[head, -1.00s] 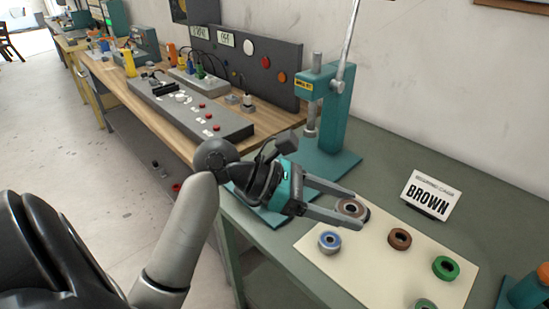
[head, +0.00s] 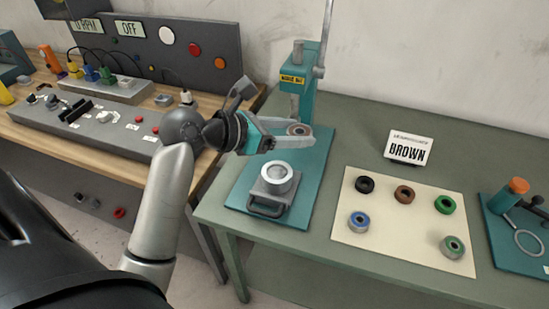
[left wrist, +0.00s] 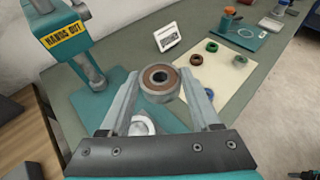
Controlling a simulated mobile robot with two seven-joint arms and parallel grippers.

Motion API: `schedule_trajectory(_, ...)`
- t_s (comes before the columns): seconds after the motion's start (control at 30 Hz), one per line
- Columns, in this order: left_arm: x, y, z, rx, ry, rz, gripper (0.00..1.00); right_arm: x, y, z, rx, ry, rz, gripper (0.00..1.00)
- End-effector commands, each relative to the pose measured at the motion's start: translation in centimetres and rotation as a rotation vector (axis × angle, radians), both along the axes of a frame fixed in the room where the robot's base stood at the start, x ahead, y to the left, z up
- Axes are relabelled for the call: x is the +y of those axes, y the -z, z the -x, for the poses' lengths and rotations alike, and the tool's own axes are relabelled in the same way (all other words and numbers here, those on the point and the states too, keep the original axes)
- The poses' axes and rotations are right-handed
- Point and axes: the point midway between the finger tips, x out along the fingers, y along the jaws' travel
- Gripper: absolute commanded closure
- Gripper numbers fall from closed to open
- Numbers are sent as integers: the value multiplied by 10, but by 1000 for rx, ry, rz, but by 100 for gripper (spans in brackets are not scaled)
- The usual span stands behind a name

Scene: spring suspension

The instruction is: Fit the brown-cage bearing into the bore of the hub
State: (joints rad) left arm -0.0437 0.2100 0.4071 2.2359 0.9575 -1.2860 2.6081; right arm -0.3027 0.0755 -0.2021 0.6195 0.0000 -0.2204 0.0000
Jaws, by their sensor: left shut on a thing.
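My left gripper (head: 304,135) is shut on a steel-ringed bearing with a brown cage (head: 299,129). It holds the bearing level in the air near the teal arbor press. In the left wrist view the bearing (left wrist: 160,82) sits between both fingertips, its brown ring and central hole facing up. The hub (head: 275,178) is a light metal ring with an open bore, on a grey block on the press base. In the left wrist view the hub (left wrist: 142,125) shows below and nearer than the bearing, partly hidden by the gripper. The bearing is apart from it. My right gripper is out of view.
The press (head: 296,90) stands behind the hub. A cream mat (head: 400,240) to the right carries several black, brown, green and blue-ringed bearings. A "BROWN" sign (head: 408,149) stands behind it. A teal stand with an orange top (head: 517,186) is at far right.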

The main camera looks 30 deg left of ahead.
Motion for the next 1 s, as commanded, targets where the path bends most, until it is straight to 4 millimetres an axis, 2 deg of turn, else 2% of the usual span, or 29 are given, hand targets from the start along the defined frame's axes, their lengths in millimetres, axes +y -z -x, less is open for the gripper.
schedule_trajectory(0.03,10,-17,-5,-2,-62,3,100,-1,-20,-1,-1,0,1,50)
schedule_trajectory(0.2,40,-34,-14,-11,-228,-6,100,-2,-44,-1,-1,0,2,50)
schedule_trajectory(0.33,54,-39,-17,-18,-299,-13,100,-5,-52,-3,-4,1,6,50)
schedule_trajectory(0.43,59,-35,-17,-18,-322,-16,100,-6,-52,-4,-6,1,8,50)
schedule_trajectory(0.57,60,-9,-17,-15,-328,-17,100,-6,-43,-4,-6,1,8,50)
schedule_trajectory(0.8,60,58,-17,-14,-326,-19,100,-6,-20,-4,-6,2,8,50)
schedule_trajectory(1.0,60,103,-17,-18,-326,-19,100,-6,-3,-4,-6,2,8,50)
